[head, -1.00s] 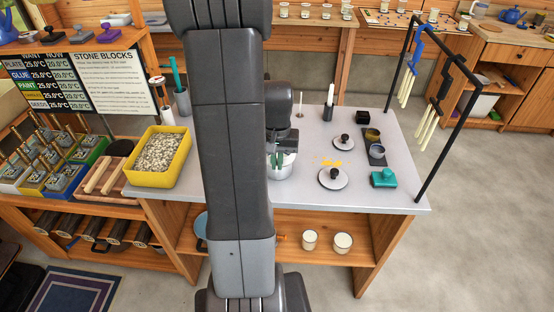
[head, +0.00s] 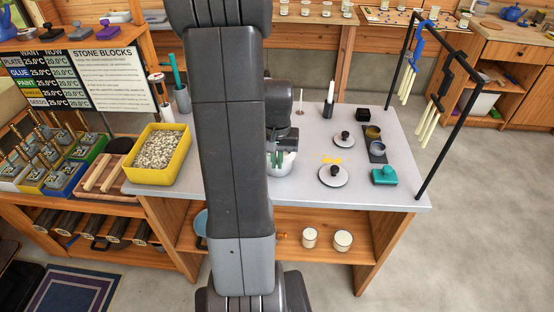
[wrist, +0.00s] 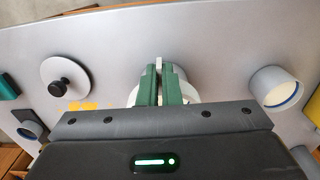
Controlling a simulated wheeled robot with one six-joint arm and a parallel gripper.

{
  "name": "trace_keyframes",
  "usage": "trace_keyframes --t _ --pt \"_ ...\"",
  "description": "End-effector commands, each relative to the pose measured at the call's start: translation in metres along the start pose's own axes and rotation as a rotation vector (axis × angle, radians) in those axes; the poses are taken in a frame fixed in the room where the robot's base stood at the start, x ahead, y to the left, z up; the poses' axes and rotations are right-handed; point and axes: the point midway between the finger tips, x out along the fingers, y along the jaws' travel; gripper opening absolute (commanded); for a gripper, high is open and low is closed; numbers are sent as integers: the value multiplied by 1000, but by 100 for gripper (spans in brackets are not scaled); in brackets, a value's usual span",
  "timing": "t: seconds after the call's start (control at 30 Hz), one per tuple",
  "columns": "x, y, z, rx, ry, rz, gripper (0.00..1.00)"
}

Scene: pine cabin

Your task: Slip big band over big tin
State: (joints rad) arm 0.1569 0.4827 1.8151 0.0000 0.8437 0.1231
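My gripper (wrist: 160,72) points down over the workbench, its two green fingers close together with a thin pale strip between them. A white round piece (wrist: 190,88) shows around and behind the fingers; in the head view, a pale round piece (head: 284,166) sits at the fingers, partly behind my arm. I cannot tell whether this is the big band or the big tin, or whether the fingers press on it. A pale open cylinder with a blue line inside its rim (wrist: 279,90) stands apart to the right in the wrist view; my arm hides its place in the head view.
Knobbed lids (head: 333,175), a teal block (head: 383,176) and a dark tray with small cups (head: 375,158) lie to the right on the grey bench (head: 300,198). A black rack (head: 440,140) stands at the right edge. A yellow gravel bin (head: 155,178) is at the left.

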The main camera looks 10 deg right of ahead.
Motion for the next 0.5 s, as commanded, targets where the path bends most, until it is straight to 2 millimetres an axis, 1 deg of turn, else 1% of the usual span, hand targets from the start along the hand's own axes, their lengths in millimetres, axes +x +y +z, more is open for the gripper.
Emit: trace_keyframes --t 0.03,0.5 --pt "3 0 0 0 0 0 0" --pt "17 0 0 0 -1 0 0"
